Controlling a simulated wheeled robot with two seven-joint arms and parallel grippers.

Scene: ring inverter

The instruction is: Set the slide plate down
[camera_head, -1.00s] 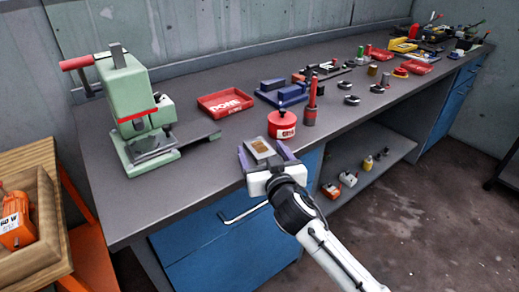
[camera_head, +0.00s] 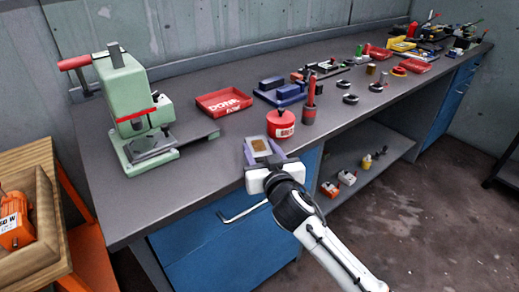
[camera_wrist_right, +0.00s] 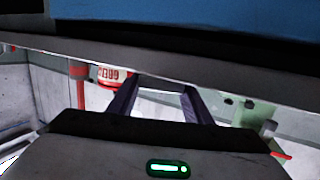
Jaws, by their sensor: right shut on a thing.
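The slide plate (camera_head: 261,145) is a small grey plate with a tan square on its face. It is held between the purple fingers of my right gripper (camera_head: 263,149), near the front edge of the bench. In the right wrist view the two fingers (camera_wrist_right: 158,95) reach forward with a pale piece between them. I cannot tell whether the plate touches the bench top. My left gripper is not in view.
The grey bench (camera_head: 215,170) has free room left of my gripper. A green press (camera_head: 135,110) with a red handle stands at left. A red can (camera_head: 281,124), a red-topped tool (camera_head: 310,102), a red DONE tray (camera_head: 224,102) and a blue fixture (camera_head: 279,92) lie beyond.

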